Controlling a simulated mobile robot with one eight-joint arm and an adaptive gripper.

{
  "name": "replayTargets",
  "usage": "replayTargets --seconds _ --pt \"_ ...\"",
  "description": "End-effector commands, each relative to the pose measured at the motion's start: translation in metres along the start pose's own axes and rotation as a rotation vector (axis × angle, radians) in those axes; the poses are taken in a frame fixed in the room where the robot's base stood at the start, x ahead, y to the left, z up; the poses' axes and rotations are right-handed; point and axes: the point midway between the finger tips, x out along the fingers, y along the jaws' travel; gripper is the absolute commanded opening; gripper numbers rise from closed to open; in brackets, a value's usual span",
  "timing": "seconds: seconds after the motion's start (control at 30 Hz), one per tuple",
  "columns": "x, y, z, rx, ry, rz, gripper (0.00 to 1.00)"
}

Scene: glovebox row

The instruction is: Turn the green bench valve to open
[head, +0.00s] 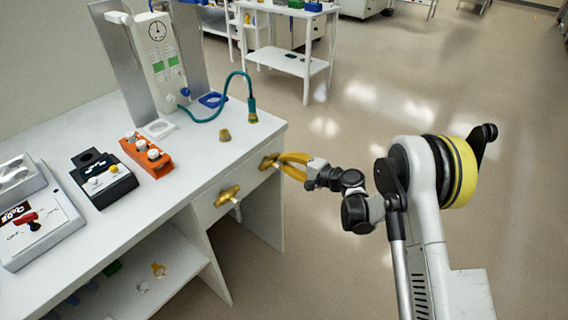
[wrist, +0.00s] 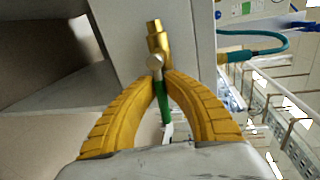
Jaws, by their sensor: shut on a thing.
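The green valve has a brass body (wrist: 158,38) and a green lever (wrist: 164,102) in the wrist view. The lever runs down the picture from the pale hub, roughly in line with the brass body. My gripper (wrist: 161,76) has its yellow fingers shut on the lever, close to the hub. In the head view my gripper (head: 277,160) reaches the right-hand brass valve (head: 267,162) on the bench's front panel from the right. Its green lever is hidden there by the fingers.
The white bench top (head: 205,150) holds an orange block (head: 146,155), a black box (head: 103,179) and a gauge panel (head: 158,55) with a teal hose (head: 247,85). Open floor lies right.

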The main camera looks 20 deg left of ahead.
Motion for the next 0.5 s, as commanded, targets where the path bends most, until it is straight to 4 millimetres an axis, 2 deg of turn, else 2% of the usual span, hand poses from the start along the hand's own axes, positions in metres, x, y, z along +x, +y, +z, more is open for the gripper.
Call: replayTargets --seconds 0.5 --pt "-0.0009 -0.0017 -0.0003 -0.059 0.013 0.000 0.00"
